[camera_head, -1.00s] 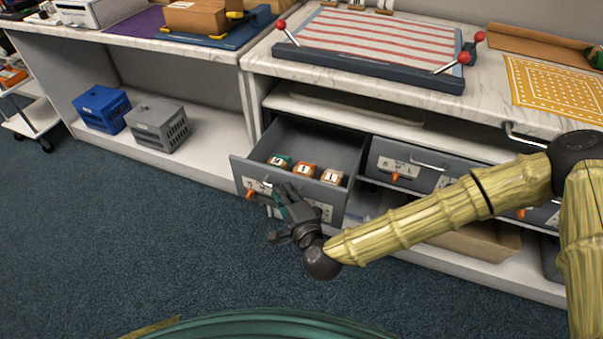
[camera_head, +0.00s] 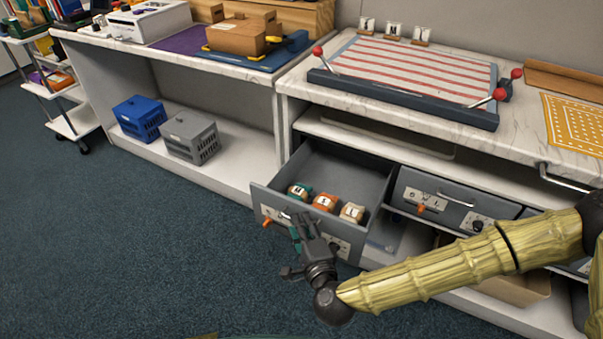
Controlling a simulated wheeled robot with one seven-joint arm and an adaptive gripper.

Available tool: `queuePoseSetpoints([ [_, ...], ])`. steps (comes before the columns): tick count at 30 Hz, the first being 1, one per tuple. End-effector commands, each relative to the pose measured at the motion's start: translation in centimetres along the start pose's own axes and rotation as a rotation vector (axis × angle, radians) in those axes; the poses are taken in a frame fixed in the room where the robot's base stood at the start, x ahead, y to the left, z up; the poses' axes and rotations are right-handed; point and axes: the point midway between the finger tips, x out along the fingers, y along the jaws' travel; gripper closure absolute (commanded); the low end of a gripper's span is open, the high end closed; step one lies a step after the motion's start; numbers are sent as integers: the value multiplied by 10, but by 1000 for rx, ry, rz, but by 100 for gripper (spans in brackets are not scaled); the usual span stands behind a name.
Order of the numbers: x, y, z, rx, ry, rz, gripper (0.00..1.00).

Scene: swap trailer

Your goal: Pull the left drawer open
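The left drawer (camera_head: 264,196) is grey and stands pulled out from under the counter. Three small lettered blocks lie in it: a teal one (camera_head: 299,191), an orange one (camera_head: 325,202) and a tan one (camera_head: 352,212). My gripper (camera_head: 299,221) is at the middle of the drawer's front, over where its handle would be. The fingers overlap the front panel, and I cannot tell whether they are closed on the handle, which is hidden behind them. An orange latch piece (camera_head: 268,223) shows on the front at the left.
A closed grey drawer (camera_head: 450,203) is to the right. Blue (camera_head: 138,118) and grey (camera_head: 191,137) crates sit on the low shelf at left. A board with red-knobbed levers (camera_head: 405,95) lies on the counter. Carpet before the drawer is clear.

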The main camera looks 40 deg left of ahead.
Motion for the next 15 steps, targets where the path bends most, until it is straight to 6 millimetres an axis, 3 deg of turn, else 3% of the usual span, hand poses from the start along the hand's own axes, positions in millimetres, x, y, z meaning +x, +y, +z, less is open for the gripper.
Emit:
queuePoseSetpoints([
  [8,-3,0,0,0,0,0,69],
  [15,-33,0,-1,1,0,2,69],
])
